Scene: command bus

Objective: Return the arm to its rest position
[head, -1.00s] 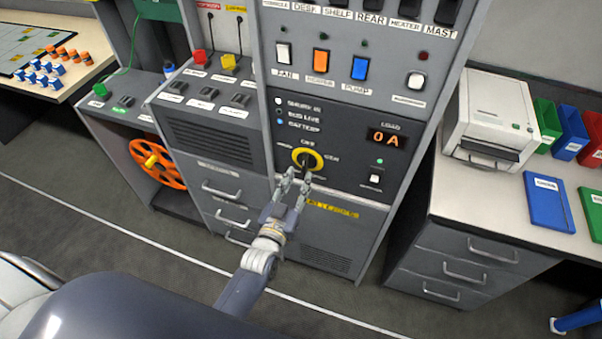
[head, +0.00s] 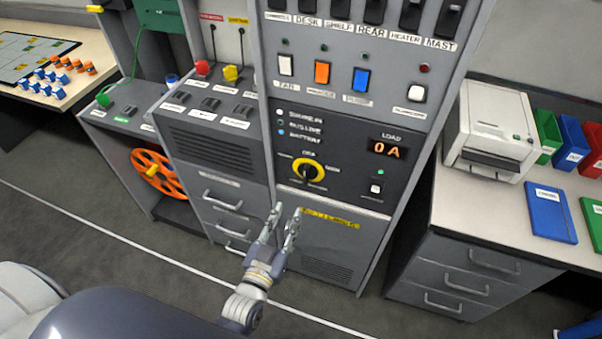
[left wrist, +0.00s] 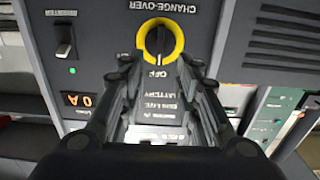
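My left gripper (head: 287,222) is in front of the lower cabinet of the power panel, below the round change-over knob. Its fingers are apart and nothing is between them. The black knob with a yellow ring (head: 308,172) is on the panel, clear of the fingers in the head view. In the left wrist view the knob (left wrist: 160,41) shows beyond the fingertips, with the left gripper (left wrist: 160,75) open below it. My right gripper is in neither view.
The panel (head: 345,110) has several rocker switches and a load display (head: 386,149) reading 0 A. A desk with a printer (head: 490,130) and coloured folders stands at the right. An orange wheel (head: 152,170) is at the left. The floor in front is clear.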

